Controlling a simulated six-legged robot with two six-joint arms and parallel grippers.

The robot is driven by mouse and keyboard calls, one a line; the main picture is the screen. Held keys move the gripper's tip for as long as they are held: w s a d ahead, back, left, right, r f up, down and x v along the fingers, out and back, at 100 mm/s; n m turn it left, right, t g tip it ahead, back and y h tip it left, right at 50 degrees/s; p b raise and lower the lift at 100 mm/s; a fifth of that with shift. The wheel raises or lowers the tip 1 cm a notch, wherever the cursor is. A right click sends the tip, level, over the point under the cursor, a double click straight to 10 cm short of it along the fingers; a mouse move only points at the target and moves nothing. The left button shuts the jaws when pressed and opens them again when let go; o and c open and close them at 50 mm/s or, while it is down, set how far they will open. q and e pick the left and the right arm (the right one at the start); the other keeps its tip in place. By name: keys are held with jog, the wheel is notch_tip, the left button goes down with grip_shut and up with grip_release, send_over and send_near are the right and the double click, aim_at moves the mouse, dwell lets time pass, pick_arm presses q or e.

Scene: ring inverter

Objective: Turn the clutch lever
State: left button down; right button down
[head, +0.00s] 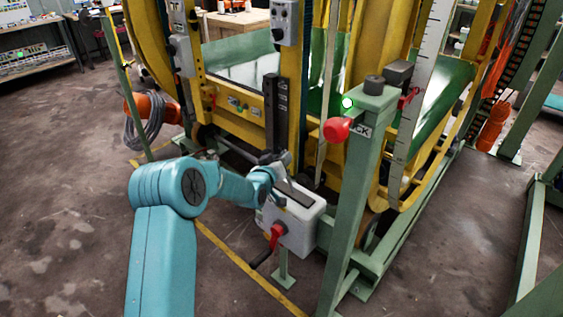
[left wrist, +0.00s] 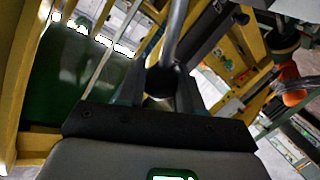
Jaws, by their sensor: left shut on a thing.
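My left gripper (head: 283,165) reaches in over the back of a grey box (head: 303,228) on the machine's green frame. In the left wrist view its two dark fingers (left wrist: 161,90) are shut on the dark end of a grey rod, which looks like the clutch lever (left wrist: 175,35). The rod runs up from between the fingers to the top of the picture. In the head view the gripper and arm mostly hide the lever. A dark slot or plate lies on the box top. My right gripper is in neither view.
A red handle with a black crank (head: 274,238) is on the box's front. A green post (head: 357,200) with a red knob (head: 337,130) stands to its right. The yellow ring frame (head: 232,125) rises behind. Open concrete floor (head: 60,210) lies at left.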

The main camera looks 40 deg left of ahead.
pick_arm(q)
jog(key=shift+a+r, duration=0.2)
jog(key=c, duration=1)
grip_release()
jog(key=shift+o, duration=1.1)
jog(key=shift+f, duration=0.1)
jog(key=shift+d, duration=0.1)
jog(key=shift+s, duration=0.25)
jog(key=b+v, duration=0.1)
jog(key=v, duration=1.5)
jog(key=shift+b, duration=0.35)
jog(key=shift+w+d, duration=0.1)
